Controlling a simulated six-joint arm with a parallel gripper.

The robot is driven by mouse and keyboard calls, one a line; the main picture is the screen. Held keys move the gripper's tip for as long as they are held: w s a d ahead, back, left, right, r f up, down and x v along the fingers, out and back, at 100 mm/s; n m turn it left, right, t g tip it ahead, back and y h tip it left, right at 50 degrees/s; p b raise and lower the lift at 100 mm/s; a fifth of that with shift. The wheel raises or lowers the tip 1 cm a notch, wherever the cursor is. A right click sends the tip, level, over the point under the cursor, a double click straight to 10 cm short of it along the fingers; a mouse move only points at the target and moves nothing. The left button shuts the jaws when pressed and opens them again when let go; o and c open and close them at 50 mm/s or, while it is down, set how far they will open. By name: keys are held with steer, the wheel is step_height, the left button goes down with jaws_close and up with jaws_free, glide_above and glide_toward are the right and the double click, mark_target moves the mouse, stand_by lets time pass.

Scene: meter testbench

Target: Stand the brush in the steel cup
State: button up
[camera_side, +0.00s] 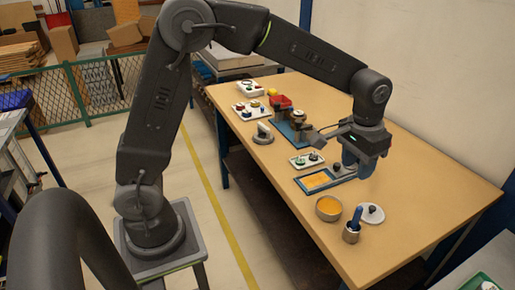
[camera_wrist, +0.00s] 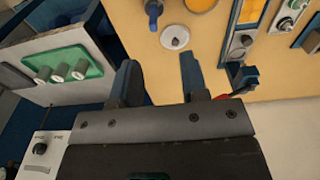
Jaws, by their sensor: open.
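The brush, with its blue handle (camera_side: 356,216) up, stands tilted in the small steel cup (camera_side: 350,237) near the table's front edge. In the wrist view the blue handle (camera_wrist: 153,10) shows at the top edge, and the cup is mostly cut off. My gripper (camera_side: 358,170) is above the table, behind and apart from the cup. In the wrist view my gripper (camera_wrist: 162,78) has its two fingers spread, with nothing between them. The brush's lower end is hidden in the cup.
A bowl of orange contents (camera_side: 328,208) stands left of the cup. A white round lid (camera_side: 372,213) lies to its right. Behind are a blue-edged tray (camera_side: 302,186) and a switch panel (camera_side: 307,160). The table's right side is clear.

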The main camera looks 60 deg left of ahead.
steer(key=s+a+r+t, duration=0.1)
steer(key=s+a+r, duration=0.1)
steer(key=s+r, duration=0.3)
steer(key=s+a+r+t, duration=0.2)
steer(key=s+a+r, duration=0.1)
steer(key=s, duration=0.4)
steer(key=s+a+f+t, duration=0.1)
steer(key=s, duration=1)
steer(key=shift+a+f+t, duration=0.25)
steer(key=shift+a+t, duration=0.15)
